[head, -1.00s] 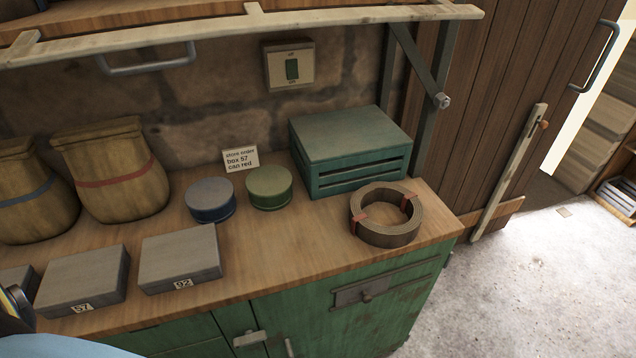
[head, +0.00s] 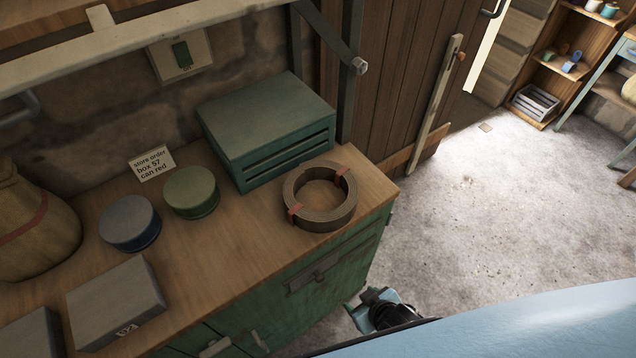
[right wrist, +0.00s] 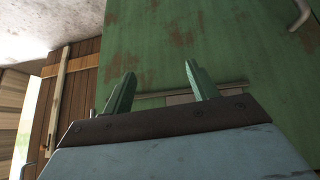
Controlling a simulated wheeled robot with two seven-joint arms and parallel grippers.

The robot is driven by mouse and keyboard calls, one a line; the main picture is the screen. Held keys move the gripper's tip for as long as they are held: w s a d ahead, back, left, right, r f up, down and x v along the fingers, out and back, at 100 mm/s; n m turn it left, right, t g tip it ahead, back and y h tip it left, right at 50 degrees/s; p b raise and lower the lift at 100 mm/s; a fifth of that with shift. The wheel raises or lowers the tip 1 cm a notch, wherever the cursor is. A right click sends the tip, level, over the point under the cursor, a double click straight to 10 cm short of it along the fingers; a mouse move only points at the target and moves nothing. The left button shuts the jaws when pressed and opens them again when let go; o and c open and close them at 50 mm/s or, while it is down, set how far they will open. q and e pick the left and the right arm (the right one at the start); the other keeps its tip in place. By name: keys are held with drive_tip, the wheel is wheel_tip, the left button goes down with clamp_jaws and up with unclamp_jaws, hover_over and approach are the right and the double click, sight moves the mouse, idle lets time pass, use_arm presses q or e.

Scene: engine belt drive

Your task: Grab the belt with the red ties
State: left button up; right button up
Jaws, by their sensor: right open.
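The belt (head: 325,220) is a dark brown coil with two red ties, one at its left front and one at its upper right. It lies flat on the right end of the wooden counter (head: 235,250). My right gripper (head: 358,312) is low in front of the green cabinet, below the counter top and apart from the belt. In the right wrist view its two fingers (right wrist: 160,88) are spread and empty, facing the green cabinet front (right wrist: 200,40). The belt does not show in that view. My left gripper is not in view.
A green slatted crate (head: 265,135) stands just behind and left of the belt. A green can (head: 191,192), a blue can (head: 130,223), a note card (head: 152,163) and a grey box (head: 115,302) are further left. Open concrete floor (head: 480,210) lies to the right.

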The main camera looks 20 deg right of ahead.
drive_tip(key=w+a+r+t+y+p, duration=0.1)
drive_tip(key=w+a+r, duration=0.15)
drive_tip(key=r, duration=0.45)
drive_tip(key=w+a+r+t+p, duration=0.1)
drive_tip(key=w+a+r, duration=0.15)
drive_tip(key=r, duration=0.45)
drive_tip(key=t+y+p, duration=0.2)
approach(292, 204)
drive_tip(key=w+f, duration=0.1)
drive_tip(key=w+a+f, duration=0.1)
drive_tip(key=shift+w+a+f+t, duration=0.15)
drive_tip(key=shift+w+f+t, duration=0.15)
drive_tip(key=shift+w, duration=0.05)
drive_tip(key=shift+b+x, duration=0.4)
drive_tip(key=shift+x, duration=2.65)
drive_tip(key=shift+c, duration=0.2)
drive_tip(key=c, duration=1.2)
drive_tip(key=shift+w+r, duration=0.1)
clamp_jaws()
